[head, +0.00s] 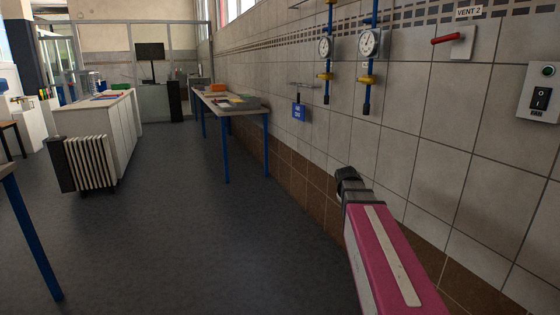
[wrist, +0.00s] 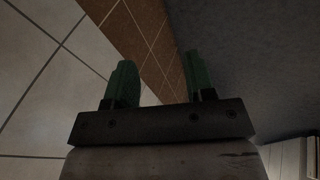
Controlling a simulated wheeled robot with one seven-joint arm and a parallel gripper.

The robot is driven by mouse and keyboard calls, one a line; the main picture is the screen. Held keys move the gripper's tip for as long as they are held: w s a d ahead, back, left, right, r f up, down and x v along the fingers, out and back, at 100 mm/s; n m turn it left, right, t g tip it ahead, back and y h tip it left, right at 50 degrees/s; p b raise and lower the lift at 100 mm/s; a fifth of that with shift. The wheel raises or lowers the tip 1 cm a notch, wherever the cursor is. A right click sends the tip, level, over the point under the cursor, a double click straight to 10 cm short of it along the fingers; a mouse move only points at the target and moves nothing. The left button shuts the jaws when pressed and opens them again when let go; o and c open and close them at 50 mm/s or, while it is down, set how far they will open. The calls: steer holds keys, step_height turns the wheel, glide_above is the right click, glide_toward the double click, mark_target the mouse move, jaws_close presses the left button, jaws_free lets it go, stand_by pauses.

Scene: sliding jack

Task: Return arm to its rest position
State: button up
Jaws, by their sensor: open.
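My gripper shows in the wrist view (wrist: 160,80) with two green fingers set well apart and nothing between them. Past the fingers are the tiled wall, its brown lower tiles and the dark floor. In the head view my pink arm reaches forward at the lower right, close to the wall. The dark end of the arm (head: 348,180) is in view there, but the fingers cannot be made out. The gripper touches nothing that I can see.
The tiled wall (head: 420,130) runs along the right. It carries gauges (head: 368,43), a red-handled lever (head: 448,38) and a switch box (head: 540,95). A blue-legged table (head: 228,112) stands ahead. A radiator (head: 90,160) stands left. The middle floor (head: 200,230) is clear.

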steer(key=s+a+f+m+g+y, duration=0.1)
steer(key=s+a+f+y, duration=0.1)
steer(key=s+a+f, duration=0.3)
steer(key=s+a+f+m+g+y, duration=0.1)
steer(key=s+a+f, duration=0.4)
steer(key=s+f, duration=0.8)
steer(key=shift+a+m+g+y, duration=0.3)
steer(key=shift+m+g+y, duration=0.1)
steer(key=shift+m+g, duration=0.2)
steer(key=shift+s, duration=0.1)
steer(key=shift+c, duration=0.7)
steer(key=shift+d, duration=0.1)
